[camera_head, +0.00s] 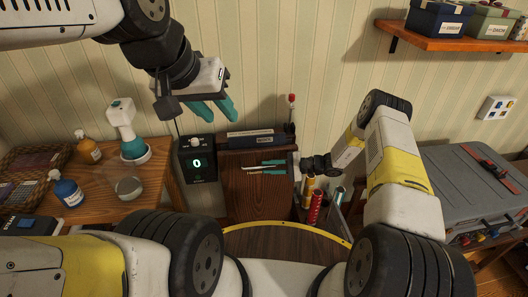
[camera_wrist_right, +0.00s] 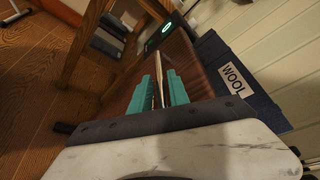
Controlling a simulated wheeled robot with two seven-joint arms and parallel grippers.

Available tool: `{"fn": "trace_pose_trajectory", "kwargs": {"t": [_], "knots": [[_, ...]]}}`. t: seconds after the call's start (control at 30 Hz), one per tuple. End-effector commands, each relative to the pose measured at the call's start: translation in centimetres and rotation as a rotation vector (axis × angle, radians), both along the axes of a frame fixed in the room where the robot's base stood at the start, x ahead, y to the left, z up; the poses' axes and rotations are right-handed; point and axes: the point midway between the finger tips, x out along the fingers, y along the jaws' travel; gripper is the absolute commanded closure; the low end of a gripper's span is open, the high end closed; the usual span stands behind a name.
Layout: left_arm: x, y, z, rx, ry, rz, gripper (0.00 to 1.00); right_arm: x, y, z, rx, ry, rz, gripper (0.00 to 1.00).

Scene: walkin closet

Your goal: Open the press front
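The press stands against the wall in the middle of the head view, with a brown wooden front (camera_head: 258,200); in the right wrist view its dark wood (camera_wrist_right: 190,62) lies beyond the fingers. My right gripper (camera_head: 267,167) is at the upper part of this front, its teal fingers (camera_wrist_right: 163,88) on either side of a thin pale strip (camera_wrist_right: 158,92). I cannot tell whether they press on it. No opening at the front can be made out. My left gripper (camera_head: 219,116) is raised before the wall, left of the press, with its fingers apart and empty.
A black control box (camera_head: 197,165) showing 0 stands left of the press. A dark box marked WOOL (camera_wrist_right: 240,75) lies by its top. A wooden table (camera_head: 105,190) with bottles is at left. Colored cans (camera_head: 315,207) and a grey case (camera_head: 470,185) are at right.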

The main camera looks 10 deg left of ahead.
Motion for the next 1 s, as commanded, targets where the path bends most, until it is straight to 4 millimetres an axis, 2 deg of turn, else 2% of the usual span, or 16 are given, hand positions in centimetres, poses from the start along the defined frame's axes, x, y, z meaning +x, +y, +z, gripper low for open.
{"fn": "trace_pose_trajectory", "kwargs": {"t": [0.1, 0.27, 0.6, 0.73, 1.0], "knots": [[0.0, 0.0, 0.0, 0.000, 0.000, 0.000, 0.64, 0.0, 2.0, -0.4, -0.001, 0.000, 0.003, 0.78], [0.0, 0.0, 0.0, 0.000, 0.000, 0.000, 0.64, 0.2, 3.6, -0.8, -0.002, 0.000, 0.003, 0.78], [0.0, 0.0, 0.0, 0.000, 0.000, 0.000, 0.64, 0.3, 4.0, -0.9, -0.001, 0.000, 0.000, 0.78], [0.0, 0.0, 0.0, 0.000, 0.000, 0.000, 0.64, 0.3, 4.0, -0.9, -0.001, 0.000, 0.000, 1.00], [0.0, 0.0, 0.0, 0.000, 0.000, 0.000, 0.64, 0.3, 4.0, -0.9, -0.002, 0.000, 0.000, 1.00]]}}
